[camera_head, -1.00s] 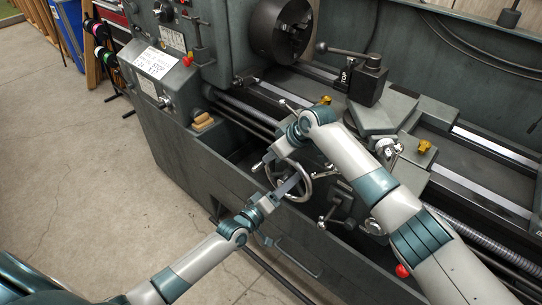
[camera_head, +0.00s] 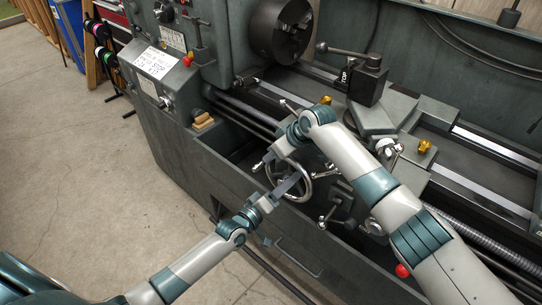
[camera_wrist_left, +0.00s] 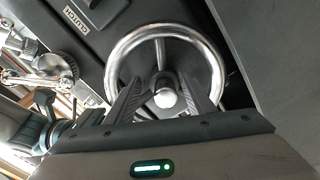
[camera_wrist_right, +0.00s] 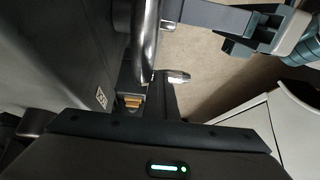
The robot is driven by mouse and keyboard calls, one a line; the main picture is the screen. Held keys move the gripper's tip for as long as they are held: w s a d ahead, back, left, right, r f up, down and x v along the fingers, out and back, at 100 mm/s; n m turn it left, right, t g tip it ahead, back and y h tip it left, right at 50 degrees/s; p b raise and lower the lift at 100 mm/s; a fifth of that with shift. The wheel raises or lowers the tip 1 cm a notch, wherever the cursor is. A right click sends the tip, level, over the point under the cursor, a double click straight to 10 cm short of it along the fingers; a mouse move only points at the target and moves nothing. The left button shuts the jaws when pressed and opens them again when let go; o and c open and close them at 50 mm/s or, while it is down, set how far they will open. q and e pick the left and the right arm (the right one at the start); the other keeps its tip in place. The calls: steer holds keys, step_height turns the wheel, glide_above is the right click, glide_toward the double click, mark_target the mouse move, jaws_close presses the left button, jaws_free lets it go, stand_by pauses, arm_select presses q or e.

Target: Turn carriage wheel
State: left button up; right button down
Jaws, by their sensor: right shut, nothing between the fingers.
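The carriage wheel (camera_head: 303,192) is a shiny metal handwheel on the front of the lathe carriage, partly covered by my arms. In the left wrist view its rim (camera_wrist_left: 218,62) shows as a bright ring, with a rounded metal knob (camera_wrist_left: 166,97) in front. My left gripper (camera_head: 285,189) is at the wheel's lower left. Its fingers stand apart on both sides of the knob, with gaps visible. My right gripper (camera_head: 263,163) is shut and empty at the wheel's upper left, close to the rim. In the right wrist view the rim (camera_wrist_right: 147,40) passes close by; its fingertips are hard to make out.
The chuck (camera_head: 281,30) and the tool post (camera_head: 367,80) are above and behind the wheel. Levers (camera_head: 333,214) and a red knob (camera_head: 402,271) lie to the right and below. A tray handle (camera_head: 297,260) is below. Open floor (camera_head: 75,170) lies to the left.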

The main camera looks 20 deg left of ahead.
arm_select(q)
steer(key=v, duration=1.2)
steer(key=s+a+f+m+g+y, duration=0.1)
steer(key=s+f+m+g+y, duration=0.35)
steer(key=f, duration=1.05)
steer(key=s+f+m+g+h, duration=0.1)
steer(key=s+f, duration=0.6)
steer(key=f, duration=0.8)
steer(key=s+d+f+m+g, duration=0.2)
steer(key=s+f+g, duration=0.1)
steer(key=s+f, duration=0.5)
steer(key=s+d+f+m+g+y, duration=0.1)
steer(key=s+d+f+m+g, duration=0.1)
steer(key=s+f, duration=0.7)
steer(key=s+m+g, duration=0.1)
steer(key=s, duration=0.4)
steer(key=shift+s+f+g, duration=0.2)
steer(key=shift+f+g, duration=0.05)
steer(key=shift+g, duration=0.1)
steer(key=shift+y, duration=0.25)
